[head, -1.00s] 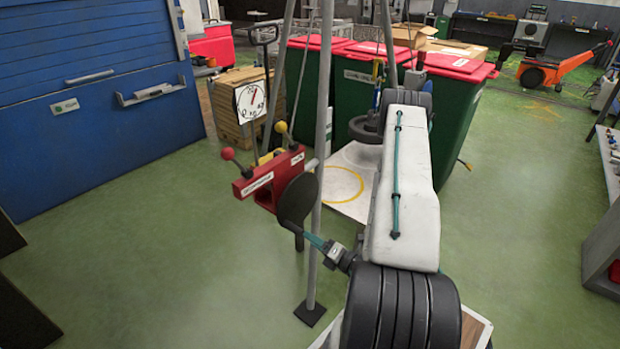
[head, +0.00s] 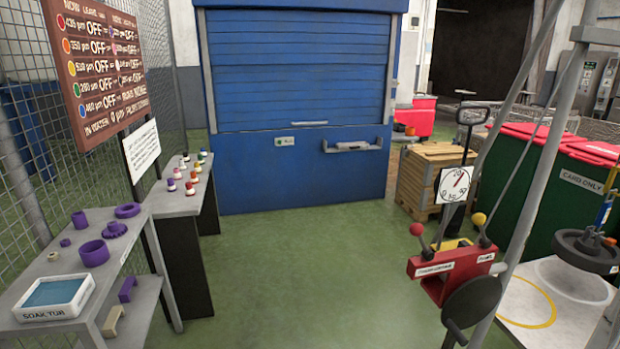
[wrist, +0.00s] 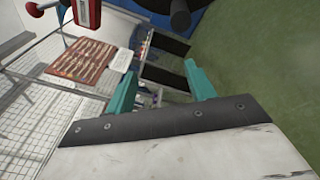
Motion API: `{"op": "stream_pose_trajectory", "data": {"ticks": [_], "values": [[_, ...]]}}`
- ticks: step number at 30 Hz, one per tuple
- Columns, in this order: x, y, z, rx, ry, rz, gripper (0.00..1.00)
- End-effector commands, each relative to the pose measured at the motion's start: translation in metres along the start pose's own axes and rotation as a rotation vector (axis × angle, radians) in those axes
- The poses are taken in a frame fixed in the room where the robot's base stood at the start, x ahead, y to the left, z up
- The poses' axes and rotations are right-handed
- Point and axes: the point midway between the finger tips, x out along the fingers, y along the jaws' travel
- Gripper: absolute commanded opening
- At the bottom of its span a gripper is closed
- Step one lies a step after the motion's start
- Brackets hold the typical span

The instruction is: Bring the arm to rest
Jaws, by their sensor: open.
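My gripper (wrist: 160,92) shows in the wrist view with its two teal fingers spread apart and nothing between them. Behind the fingers, the wrist view shows the brown sign board (wrist: 85,60), the shelf area and the green floor, all at a distance. In the head view my gripper is not visible. The red lever box (head: 450,268) with a red knob and a yellow knob stands at the right of the head view, and a dark round disc (head: 472,303) is in front of it.
A grey shelf (head: 140,250) with purple parts and a soak tub (head: 55,297) stands at the left. A blue shutter cabinet (head: 300,160) is at the back. Metal poles (head: 530,170) and green bins (head: 535,185) are at the right. The green floor (head: 310,270) between is clear.

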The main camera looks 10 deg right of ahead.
Motion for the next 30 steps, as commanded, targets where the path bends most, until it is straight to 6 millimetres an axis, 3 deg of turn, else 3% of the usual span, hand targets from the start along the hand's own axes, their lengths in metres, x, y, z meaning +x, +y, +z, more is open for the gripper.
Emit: {"op": "stream_pose_trajectory", "data": {"ticks": [10,18,24,30], "values": [[0.011,0.118,-0.003,-0.408,0.403,0.433,0.55],[-0.005,0.210,-0.009,-0.825,0.757,0.854,0.55],[-0.027,0.259,-0.009,-1.127,0.996,1.157,0.55],[-0.049,0.295,-0.001,-1.422,1.212,1.442,0.55]]}}
